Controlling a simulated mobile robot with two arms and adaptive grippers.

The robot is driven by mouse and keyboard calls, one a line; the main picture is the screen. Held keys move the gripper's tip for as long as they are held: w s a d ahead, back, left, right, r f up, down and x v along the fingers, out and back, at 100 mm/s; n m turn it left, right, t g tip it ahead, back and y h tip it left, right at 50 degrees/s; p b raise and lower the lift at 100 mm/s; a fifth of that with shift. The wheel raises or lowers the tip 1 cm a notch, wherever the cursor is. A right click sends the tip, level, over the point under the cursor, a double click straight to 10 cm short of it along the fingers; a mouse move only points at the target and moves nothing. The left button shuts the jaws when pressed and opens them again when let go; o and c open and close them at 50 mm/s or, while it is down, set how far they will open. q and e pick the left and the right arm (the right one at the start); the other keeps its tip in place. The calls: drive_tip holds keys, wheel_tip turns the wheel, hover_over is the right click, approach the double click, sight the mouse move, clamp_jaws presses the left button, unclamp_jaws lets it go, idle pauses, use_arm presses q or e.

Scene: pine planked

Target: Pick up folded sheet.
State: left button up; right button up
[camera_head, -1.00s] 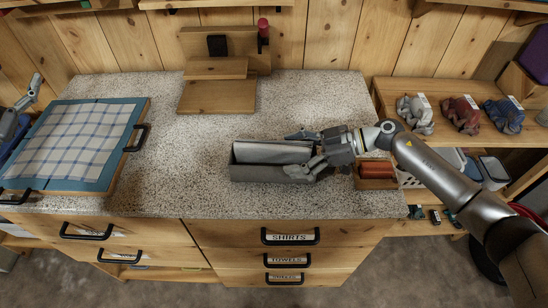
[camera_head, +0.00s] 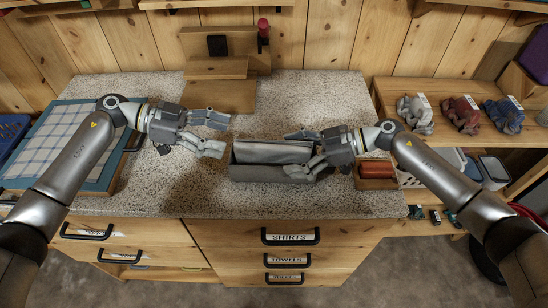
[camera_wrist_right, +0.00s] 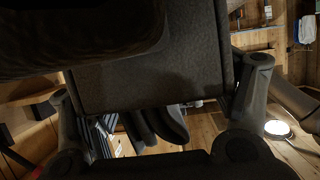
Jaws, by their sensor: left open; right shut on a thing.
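My left gripper (camera_head: 216,135) is open and empty, just left of the sheet's left end, fingers pointing right. The right gripper's fingers hide part of the sheet's right end.
A checked cloth (camera_head: 50,135) lies on a blue mat at the left, partly behind my left arm. A wooden stand (camera_head: 215,95) is at the back. A small box with red rolls (camera_head: 375,170) sits right of the sheet. The front counter is clear.

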sight(262, 144)
use_arm(q)
drive_tip(key=x, duration=1.1)
drive_tip(key=shift+d, duration=0.35)
clamp_jaws()
drive_tip(key=shift+r, duration=0.15)
